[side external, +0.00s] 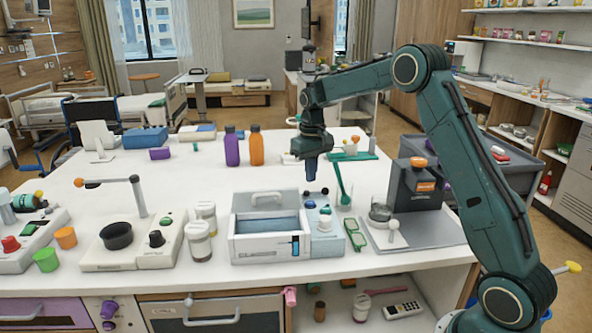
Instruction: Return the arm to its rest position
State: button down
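My arm is green and rises from the lower right, bends at a high elbow and reaches left over the white table (340,262). My gripper (312,178) hangs from its end, pointing down above the middle of the table, behind and right of a white open box (270,248). It is small and dark in this view, so its fingers cannot be told apart. Nothing is clearly seen held in it.
A purple bottle (232,148) and an orange bottle (257,147) stand left of my gripper. A green upright tool (343,185) stands close on its right. A dark dispenser (416,188) stands near my forearm. White jars (199,243) stand left of the box.

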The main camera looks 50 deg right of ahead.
jog(key=s+a+r+n+t, duration=0.1)
jog(key=s+a+r+t, duration=0.2)
jog(key=s+a+r, duration=0.9)
jog(key=s+a+n+t, duration=0.1)
jog(key=s+a, duration=0.2)
jog(key=s, duration=0.7)
jog(key=s+a+n+t, duration=0.1)
jog(key=s+a, duration=0.2)
jog(key=s, duration=0.7)
jog(key=shift+s+a+f+t, duration=0.2)
jog(key=shift+f+t, duration=0.1)
jog(key=shift+f, duration=0.15)
